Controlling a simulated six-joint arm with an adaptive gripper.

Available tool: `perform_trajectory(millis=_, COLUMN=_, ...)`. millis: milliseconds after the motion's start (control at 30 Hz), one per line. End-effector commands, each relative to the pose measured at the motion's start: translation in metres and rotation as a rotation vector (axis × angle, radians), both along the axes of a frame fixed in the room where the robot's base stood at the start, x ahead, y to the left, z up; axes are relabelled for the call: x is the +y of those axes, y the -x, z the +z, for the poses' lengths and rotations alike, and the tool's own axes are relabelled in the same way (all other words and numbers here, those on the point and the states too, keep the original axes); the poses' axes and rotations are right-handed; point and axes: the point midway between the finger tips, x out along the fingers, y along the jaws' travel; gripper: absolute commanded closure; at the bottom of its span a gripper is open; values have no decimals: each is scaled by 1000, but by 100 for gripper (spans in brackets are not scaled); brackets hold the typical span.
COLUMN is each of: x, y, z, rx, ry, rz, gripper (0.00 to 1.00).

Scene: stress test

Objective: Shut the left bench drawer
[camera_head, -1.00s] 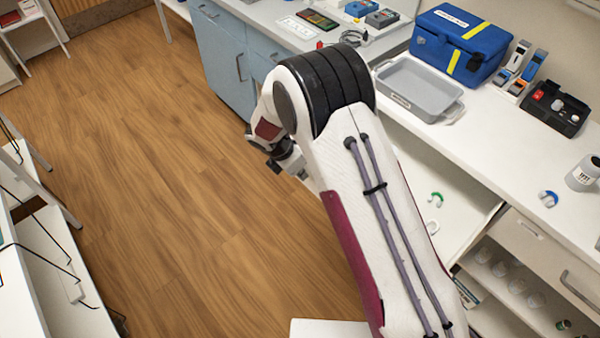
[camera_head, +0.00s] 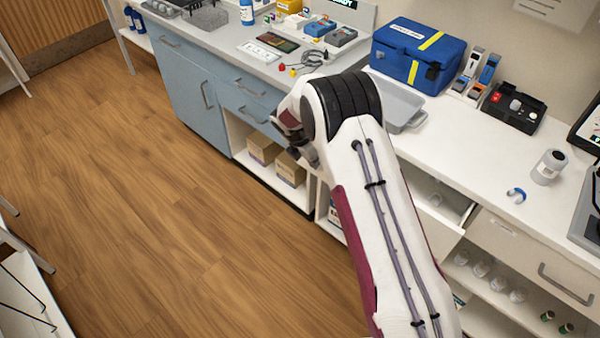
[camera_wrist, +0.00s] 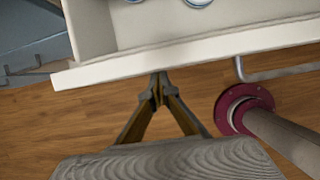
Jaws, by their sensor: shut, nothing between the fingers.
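The open drawer (camera_head: 445,208) juts from the white bench, partly hidden behind my arm in the head view. In the wrist view the pale drawer front (camera_wrist: 215,48) crosses the upper part, with its open inside and small items above. My gripper (camera_wrist: 159,88) is shut and empty. Its fingertips are at the outer face of the drawer front; I cannot tell whether they touch. A grey bar handle (camera_wrist: 285,73) shows to the right of the fingertips. In the head view my fingertips are hidden behind the arm.
A closed drawer (camera_head: 530,262) with a bar handle is to the right, above a shelf with several cups. The bench top holds a blue case (camera_head: 425,55), a grey tray (camera_head: 402,100) and a white jar (camera_head: 549,167). Wooden floor (camera_head: 140,200) is clear at left.

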Motion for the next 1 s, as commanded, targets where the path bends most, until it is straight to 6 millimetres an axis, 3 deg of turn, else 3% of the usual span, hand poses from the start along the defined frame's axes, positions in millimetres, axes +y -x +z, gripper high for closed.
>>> perform_trajectory(millis=600, x=-64, y=-64, z=0, rx=-2, ry=0, rz=-1, gripper=100)
perform_trajectory(millis=1000, x=-85, y=-86, z=0, rx=-1, ry=0, rz=0, gripper=100)
